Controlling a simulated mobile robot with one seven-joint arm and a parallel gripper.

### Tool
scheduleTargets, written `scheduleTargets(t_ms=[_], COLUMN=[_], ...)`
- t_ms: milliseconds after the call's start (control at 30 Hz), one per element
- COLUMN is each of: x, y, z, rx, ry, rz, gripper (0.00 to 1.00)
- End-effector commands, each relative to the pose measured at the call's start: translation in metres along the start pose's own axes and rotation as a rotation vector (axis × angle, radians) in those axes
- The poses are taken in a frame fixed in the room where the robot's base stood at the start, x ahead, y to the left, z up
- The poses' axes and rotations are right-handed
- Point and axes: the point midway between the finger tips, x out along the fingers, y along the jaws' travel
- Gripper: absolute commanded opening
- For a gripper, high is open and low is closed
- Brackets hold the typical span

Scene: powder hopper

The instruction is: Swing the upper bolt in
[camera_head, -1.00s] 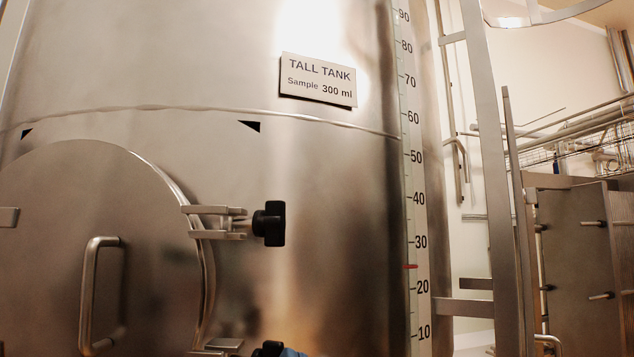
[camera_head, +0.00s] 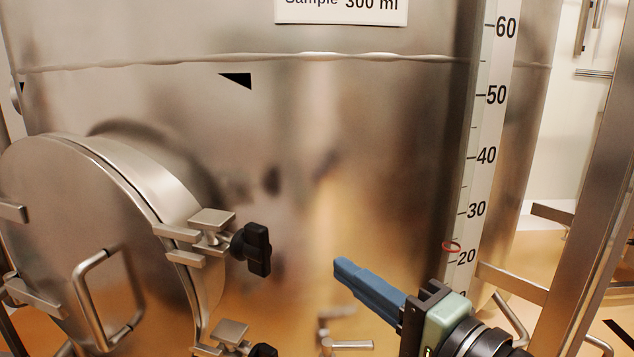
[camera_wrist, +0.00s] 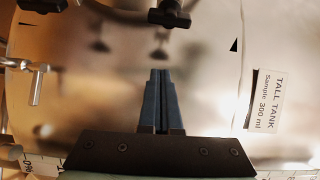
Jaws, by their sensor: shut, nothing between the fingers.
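The upper bolt (camera_head: 255,248) has a black knob and sits at the upper right rim of the round tank door (camera_head: 60,230). Its knob points right, beside two flat metal lugs (camera_head: 178,233) on the door rim; I cannot tell whether its shaft lies in the slot between them. The knob also shows at the top of the wrist view (camera_wrist: 170,14). My gripper (camera_head: 342,270) has blue fingers pressed together, empty, to the right of the knob and slightly lower, apart from it. The fingers (camera_wrist: 160,75) point toward the knob in the wrist view.
A lower bolt (camera_head: 262,351) with a black knob sits below, partly cut off. A metal tap (camera_head: 345,344) sticks out low on the tank wall. The door has a bar handle (camera_head: 92,300). A level scale (camera_head: 485,150) runs up the tank at right.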

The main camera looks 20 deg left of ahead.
Motion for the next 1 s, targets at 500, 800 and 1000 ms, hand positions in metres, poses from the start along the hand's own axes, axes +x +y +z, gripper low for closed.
scheduleTargets(t_ms=[500,800,1000], x=[0.050,0.095,0.086], y=[-0.012,-0.012,-0.012], z=[0.007,0.018,0.037], rx=[0.052,0.049,0.048], ry=[-0.044,-0.038,-0.037], rz=[0.000,0.000,-0.001], gripper=[0.00,0.00,0.00])
